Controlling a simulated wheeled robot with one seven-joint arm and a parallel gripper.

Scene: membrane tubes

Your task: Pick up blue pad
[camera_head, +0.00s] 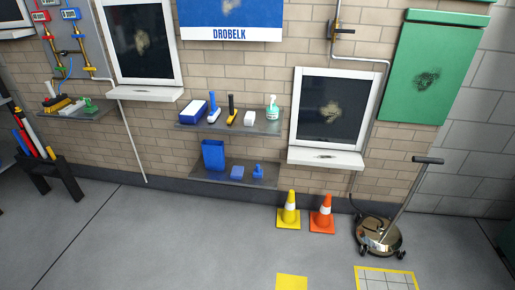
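Several blue things stand on two small wall shelves in the head view. On the lower shelf (205,178) is a low, flat blue block (237,172), which looks most like the blue pad. To its left stands a tall blue container (213,154), and to its right a small blue item with a knob on top (258,171). On the upper shelf (230,126) is a blue and white box (193,112). I cannot tell for certain which one is the pad. My gripper is not in view.
The upper shelf also holds a blue-handled brush (214,109), a yellow and black brush (231,108), a white block (250,118) and a spray bottle (272,108). Yellow (288,212) and orange cones (322,214) and a floor machine (378,236) stand at right. The floor before the shelves is clear.

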